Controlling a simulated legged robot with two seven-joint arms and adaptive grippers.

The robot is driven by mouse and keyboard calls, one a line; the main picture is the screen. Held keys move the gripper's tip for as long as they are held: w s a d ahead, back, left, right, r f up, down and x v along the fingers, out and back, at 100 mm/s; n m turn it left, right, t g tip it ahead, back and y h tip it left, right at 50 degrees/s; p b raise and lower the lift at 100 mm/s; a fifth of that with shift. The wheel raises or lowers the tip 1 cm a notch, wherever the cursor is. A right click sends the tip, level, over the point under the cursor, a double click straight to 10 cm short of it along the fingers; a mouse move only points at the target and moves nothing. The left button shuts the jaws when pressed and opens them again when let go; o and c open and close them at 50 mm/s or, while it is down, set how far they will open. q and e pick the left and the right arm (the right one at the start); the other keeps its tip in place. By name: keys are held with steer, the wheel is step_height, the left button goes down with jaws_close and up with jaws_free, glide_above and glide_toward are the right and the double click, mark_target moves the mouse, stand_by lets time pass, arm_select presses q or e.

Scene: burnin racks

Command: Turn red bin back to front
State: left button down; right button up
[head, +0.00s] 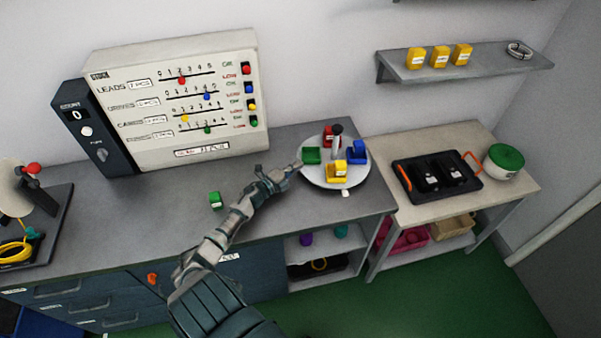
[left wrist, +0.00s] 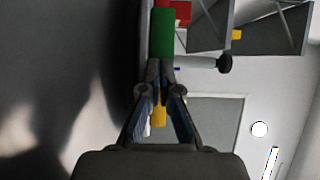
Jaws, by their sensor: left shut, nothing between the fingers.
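The red bin (head: 328,135) sits at the far side of a round white turntable (head: 314,178), partly hidden by the dark centre post (head: 337,142). The green bin (head: 312,155) is at its left, the blue bin (head: 356,152) at its right and the yellow bin (head: 337,172) at its near side. My left gripper (head: 295,166) is shut and empty at the turntable's left edge, beside the green bin. In the left wrist view the fingertips (left wrist: 160,68) point at the green bin (left wrist: 161,34), with red (left wrist: 180,12) beyond. I cannot tell whether they touch. My right gripper is out of view.
A white board with sliders (head: 180,100) stands behind. To the right, a side table holds a black tray (head: 437,178) and a green-lidded bowl (head: 504,162). A wall shelf (head: 458,68) holds yellow bins.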

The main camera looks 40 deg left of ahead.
arm_select(q)
steer(key=shift+w+a+b, duration=0.3)
steer(key=shift+a+b, duration=0.1)
steer(key=shift+a, duration=0.05)
steer(key=shift+w+a, duration=0.15)
steer(key=shift+a, duration=0.05)
steer(key=shift+w+a+r+b, duration=0.1)
steer(key=shift+w+a+b, duration=0.5)
steer(key=shift+b, duration=0.3)
steer(key=shift+w+a, duration=0.15)
steer(key=shift+a, duration=0.1)
steer(key=w+a+b, duration=0.2)
steer(key=shift+w+a, duration=0.3)
steer(key=shift+a, duration=0.1)
steer(key=shift+w+a+b, duration=0.3)
steer(key=shift+w+b, duration=0.1)
steer(key=shift+w, duration=0.25)
steer(key=shift+w+a, duration=0.25)
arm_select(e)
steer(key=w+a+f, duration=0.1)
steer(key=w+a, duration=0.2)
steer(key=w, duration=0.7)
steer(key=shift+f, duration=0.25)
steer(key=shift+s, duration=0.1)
